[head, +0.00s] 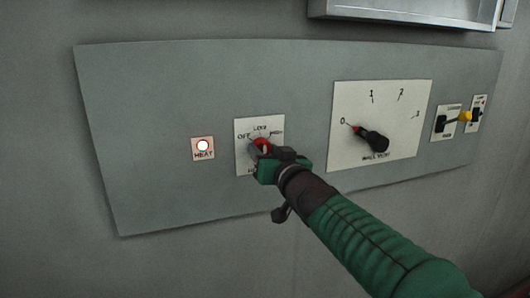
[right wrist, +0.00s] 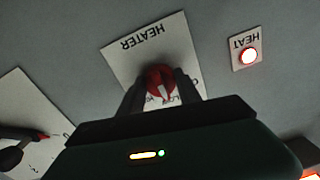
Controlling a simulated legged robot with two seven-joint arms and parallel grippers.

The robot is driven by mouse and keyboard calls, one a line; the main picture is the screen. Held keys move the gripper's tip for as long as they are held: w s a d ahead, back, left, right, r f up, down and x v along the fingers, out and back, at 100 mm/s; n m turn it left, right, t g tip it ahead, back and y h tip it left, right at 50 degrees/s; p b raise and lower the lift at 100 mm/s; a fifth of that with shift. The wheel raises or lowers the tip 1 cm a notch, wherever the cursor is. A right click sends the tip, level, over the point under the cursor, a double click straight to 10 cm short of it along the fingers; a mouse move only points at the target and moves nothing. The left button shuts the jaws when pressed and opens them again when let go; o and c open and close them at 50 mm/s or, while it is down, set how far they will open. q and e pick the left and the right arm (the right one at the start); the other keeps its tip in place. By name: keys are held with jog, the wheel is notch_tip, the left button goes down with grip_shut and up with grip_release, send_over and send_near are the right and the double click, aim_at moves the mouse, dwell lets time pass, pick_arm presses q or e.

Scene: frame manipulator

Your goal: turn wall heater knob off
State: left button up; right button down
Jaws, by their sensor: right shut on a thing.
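The red heater knob (head: 263,144) sits on a white plate (head: 244,160) marked OFF, LOW and HIGH, on the grey wall panel. My right gripper (head: 261,151) is at the knob, with its arm coming in from the lower right. In the right wrist view its two fingers (right wrist: 160,92) stand on either side of the red knob (right wrist: 159,76) and are shut on it. A white mark shows on the knob, but its exact setting is partly hidden. The HEAT light (head: 203,146) left of the knob is lit; it also glows in the right wrist view (right wrist: 249,56). My left gripper is not in view.
Right of the heater plate, a larger dial plate (head: 345,100) carries a black knob with a red tip (head: 371,138), close to my right arm. Small switches (head: 442,123) are farther right. A metal-framed box (head: 420,12) is above. The panel's left part is clear.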

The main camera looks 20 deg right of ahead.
jog(key=shift+f, duration=0.1)
jog(key=n, duration=0.5)
jog(key=shift+n+b, duration=0.55)
jog(key=shift+n, duration=1.65)
jog(key=c, duration=1.2)
grip_release()
jog(key=o, duration=0.4)
jog(key=shift+c, duration=0.2)
